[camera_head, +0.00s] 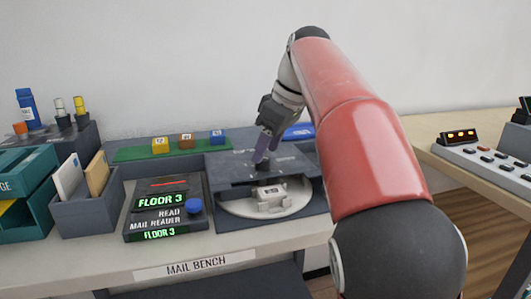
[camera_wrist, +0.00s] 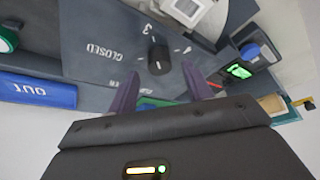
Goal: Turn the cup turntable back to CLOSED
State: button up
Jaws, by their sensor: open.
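The cup turntable is a dark grey housing (camera_head: 235,172) with a white round plate (camera_head: 235,208) showing at its front; a pale block-like holder (camera_head: 270,196) sits on the plate. A black knob (camera_wrist: 157,58) stands on the housing's top. The word CLOSED (camera_wrist: 103,50) is to its left in the wrist view, with a 3 and tick marks around it. The knob has a small white mark; which label it points at I cannot tell. My gripper (camera_head: 263,152) is open, pointing down over the knob. In the wrist view its purple fingers lie either side below the knob, not gripping it.
A mail reader (camera_head: 166,208) with a blue button stands left of the turntable. Yellow, brown and blue cubes lie on a green strip (camera_head: 130,153) behind. A blue OUT tray (camera_wrist: 38,90) is close by. A second table with a button panel (camera_head: 490,155) stands at right.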

jog(key=shift+x, duration=1.15)
grip_shut()
